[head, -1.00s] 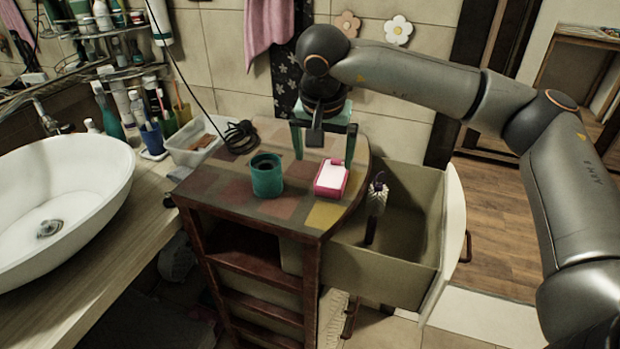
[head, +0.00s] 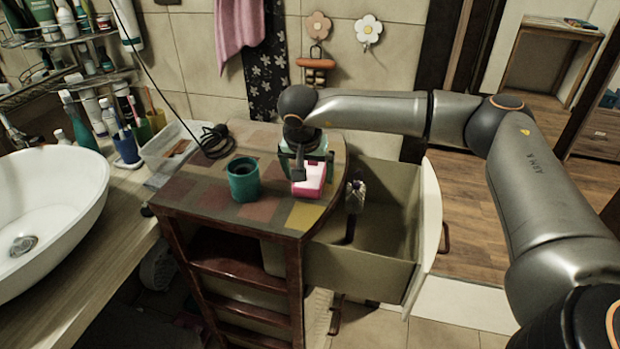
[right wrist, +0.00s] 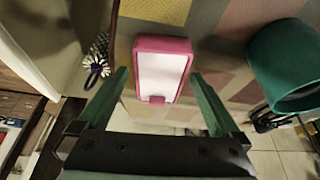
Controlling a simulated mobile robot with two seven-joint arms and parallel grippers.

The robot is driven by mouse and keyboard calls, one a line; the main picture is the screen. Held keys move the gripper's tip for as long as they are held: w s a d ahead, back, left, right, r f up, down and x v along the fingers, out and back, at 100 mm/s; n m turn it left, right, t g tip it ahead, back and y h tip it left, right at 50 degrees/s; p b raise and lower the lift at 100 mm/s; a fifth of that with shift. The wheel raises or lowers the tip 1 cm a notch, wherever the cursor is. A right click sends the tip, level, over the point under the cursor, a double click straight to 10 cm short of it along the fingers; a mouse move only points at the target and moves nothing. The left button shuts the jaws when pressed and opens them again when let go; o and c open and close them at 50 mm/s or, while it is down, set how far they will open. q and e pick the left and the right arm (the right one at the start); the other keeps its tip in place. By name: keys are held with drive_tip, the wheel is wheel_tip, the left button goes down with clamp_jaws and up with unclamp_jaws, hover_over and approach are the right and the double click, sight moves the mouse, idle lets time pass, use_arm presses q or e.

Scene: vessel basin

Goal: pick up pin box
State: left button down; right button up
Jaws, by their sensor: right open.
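The pin box (head: 313,179) is a small pink box with a white top. It lies on the tiled top of the wooden cabinet (head: 268,215), near its right edge. In the right wrist view the pin box (right wrist: 160,70) is just beyond the fingertips, roughly centred between them. My right gripper (head: 306,172) is open, directly over and behind the box, and covers part of it in the head view. My left gripper is not in view.
A teal cup (head: 243,180) stands left of the box and shows in the right wrist view (right wrist: 283,65). An open drawer (head: 385,235) with a brush (head: 354,198) juts out at the right. A white sink (head: 50,205) is at the left.

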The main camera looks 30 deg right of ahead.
drive_tip(key=shift+w+d+f, duration=0.15)
drive_tip(key=shift+f, duration=0.3)
drive_tip(key=c, duration=1.3)
drive_tip(key=shift+r, duration=0.1)
